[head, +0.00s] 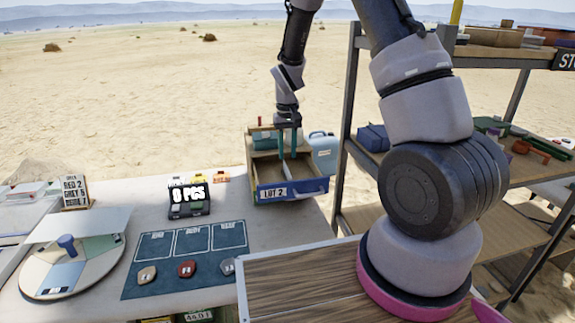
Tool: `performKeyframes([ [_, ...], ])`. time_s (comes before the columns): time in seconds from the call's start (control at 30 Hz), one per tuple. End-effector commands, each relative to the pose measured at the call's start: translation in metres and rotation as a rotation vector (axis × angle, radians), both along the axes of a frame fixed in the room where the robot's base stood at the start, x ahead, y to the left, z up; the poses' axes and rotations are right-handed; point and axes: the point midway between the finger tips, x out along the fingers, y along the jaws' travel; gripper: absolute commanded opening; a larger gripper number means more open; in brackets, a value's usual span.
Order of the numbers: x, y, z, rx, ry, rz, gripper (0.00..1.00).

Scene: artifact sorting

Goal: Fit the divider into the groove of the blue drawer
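The drawer (316,187) has a blue front with a "LOT 2" label and stands pulled out of a tan wooden box (258,160) at the back right of the table. Its inside looks pale brown. My gripper (287,152) points down over the drawer, with two teal fingers reaching toward its inside. The fingers look slightly apart. I cannot clearly make out the divider or the groove; a thin pale piece seems to be at the fingertips, too small to tell.
A pale blue case (323,150) stands right behind the drawer. A counter reading "0 PCS" (189,200) stands to the left. A blue mat (150,272) with several stones lies in front. A round sorting tray (35,283) is at far left. A metal shelf (345,130) rises at right.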

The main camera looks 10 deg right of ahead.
Motion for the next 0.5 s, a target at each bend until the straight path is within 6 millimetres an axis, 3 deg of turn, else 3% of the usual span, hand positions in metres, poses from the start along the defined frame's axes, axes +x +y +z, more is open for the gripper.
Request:
performKeyframes([
  [0.1, 0.001, 0.000, 0.025, 0.001, -0.003, -0.001, 0.34],
  [0.4, -0.001, -0.002, 0.060, 0.005, -0.010, -0.008, 0.34],
  [0.5, -0.007, -0.006, 0.087, 0.025, -0.041, -0.030, 0.34],
])
